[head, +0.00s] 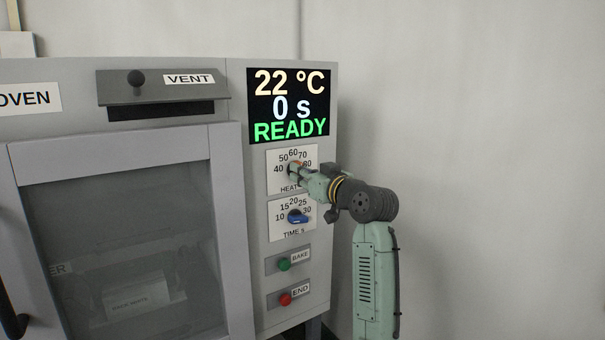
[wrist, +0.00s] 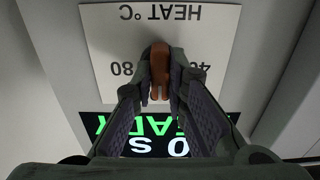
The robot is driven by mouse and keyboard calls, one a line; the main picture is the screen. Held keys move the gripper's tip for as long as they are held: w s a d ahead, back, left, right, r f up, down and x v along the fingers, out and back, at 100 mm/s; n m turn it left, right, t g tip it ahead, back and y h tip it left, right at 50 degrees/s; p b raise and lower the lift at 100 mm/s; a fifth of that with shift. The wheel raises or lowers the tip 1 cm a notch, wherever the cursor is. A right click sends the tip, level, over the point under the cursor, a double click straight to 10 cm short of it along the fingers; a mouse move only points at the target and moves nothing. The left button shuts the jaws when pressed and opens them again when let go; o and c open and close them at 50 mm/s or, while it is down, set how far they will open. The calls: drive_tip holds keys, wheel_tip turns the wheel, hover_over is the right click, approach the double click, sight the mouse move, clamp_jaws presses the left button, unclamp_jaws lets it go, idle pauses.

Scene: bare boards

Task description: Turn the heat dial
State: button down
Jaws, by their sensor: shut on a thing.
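The heat dial is an orange-brown knob (wrist: 160,72) on a white plate marked HEAT °C (wrist: 113,42). In the wrist view, which is upside down, the fingers of my gripper (wrist: 160,84) close on the knob from both sides. In the head view my gripper (head: 303,176) reaches the heat plate (head: 272,183) from the right and covers most of the dial. Marks 40 to 80 show around it. The exact setting of the knob is hard to tell. The display (head: 288,105) reads 22 °C, 0 s and READY.
Below the heat plate are a blue time dial (head: 298,217), a green BAKE button (head: 284,265) and a red END button (head: 285,299). The oven door (head: 130,240) is shut at left, under a vent slider (head: 137,80). Free room lies to the right of the oven.

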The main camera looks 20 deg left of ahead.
drive_tip(key=c, duration=1.6)
unclamp_jaws()
drive_tip(key=v, duration=1.2)
